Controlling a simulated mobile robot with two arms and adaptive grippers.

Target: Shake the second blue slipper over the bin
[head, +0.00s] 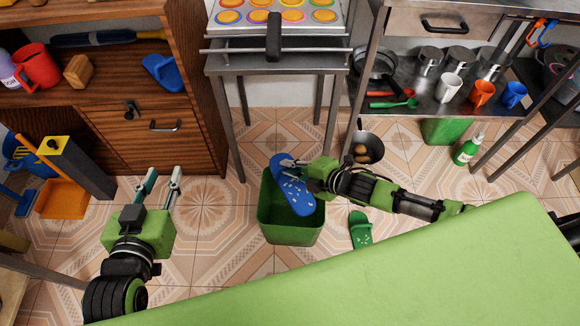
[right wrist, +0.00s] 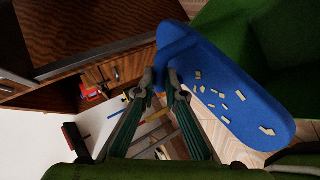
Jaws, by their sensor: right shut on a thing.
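My right gripper (head: 292,163) is shut on a blue slipper (head: 298,197) and holds it tilted over the green bin (head: 288,235). In the right wrist view the fingertips (right wrist: 160,80) grip the slipper (right wrist: 225,90) near its strap end. Several pale crumbs lie on its sole. The bin stands on the tiled floor, and the slipper covers part of its opening. Another blue slipper (head: 163,73) sits on the wooden shelf at the upper left. My left gripper (head: 163,180) is open and empty, left of the bin.
A green slipper (head: 361,230) lies on the floor right of the bin. A pan (head: 368,147) holding brown items is behind the right arm. A green bottle (head: 468,150) stands at the right. An orange dustpan (head: 62,198) is at the left.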

